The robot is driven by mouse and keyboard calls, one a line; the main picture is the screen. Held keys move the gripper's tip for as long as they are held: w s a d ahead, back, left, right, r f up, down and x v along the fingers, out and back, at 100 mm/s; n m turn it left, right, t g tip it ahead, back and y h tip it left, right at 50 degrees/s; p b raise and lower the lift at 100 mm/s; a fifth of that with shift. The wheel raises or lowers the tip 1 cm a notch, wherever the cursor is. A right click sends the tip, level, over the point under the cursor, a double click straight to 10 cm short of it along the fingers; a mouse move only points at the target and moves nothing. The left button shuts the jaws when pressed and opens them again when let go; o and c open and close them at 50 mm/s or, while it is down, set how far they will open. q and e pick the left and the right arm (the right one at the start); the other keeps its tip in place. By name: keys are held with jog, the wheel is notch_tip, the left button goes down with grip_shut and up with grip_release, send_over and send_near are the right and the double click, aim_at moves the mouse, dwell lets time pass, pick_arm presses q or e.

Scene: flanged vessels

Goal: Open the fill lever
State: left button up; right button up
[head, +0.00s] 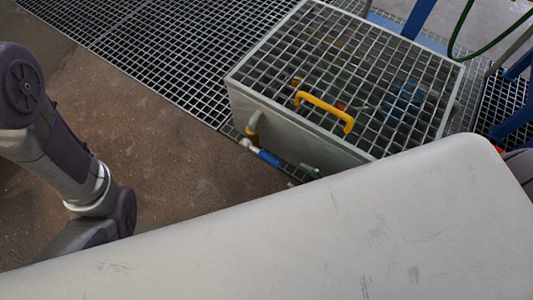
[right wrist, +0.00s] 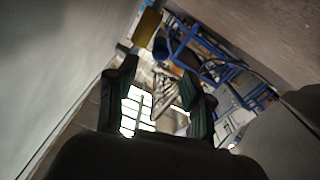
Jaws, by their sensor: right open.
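A lever with a blue grip (head: 265,156) sticks out low at the near left corner of a grey, grate-topped box (head: 295,125). A yellow fitting (head: 253,122) on a pipe is just above it; I take this to be the fill lever. My right gripper (head: 311,171) barely shows beside the box's lower front, to the right of the lever; the pale surface in front hides the rest. In the right wrist view the right gripper (right wrist: 158,76) is open, with nothing clearly between its fingers. A yellow piece (right wrist: 147,24) shows beyond the fingers. My left gripper is not in view.
A yellow handle (head: 324,110) lies on top of the box's grating. Floor grating (head: 165,55) runs behind and left of the box. Brown floor (head: 150,125) left of the box is clear. Blue framing (head: 418,18) and a green hose (head: 462,35) stand at the upper right.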

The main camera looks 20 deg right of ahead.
aim_at(260, 153)
jog(key=b+x, duration=0.4)
jog(key=x, duration=0.6)
jog(key=shift+f, duration=0.1)
jog(key=shift+w+a, duration=0.35)
jog(key=shift+w, duration=0.05)
grip_shut()
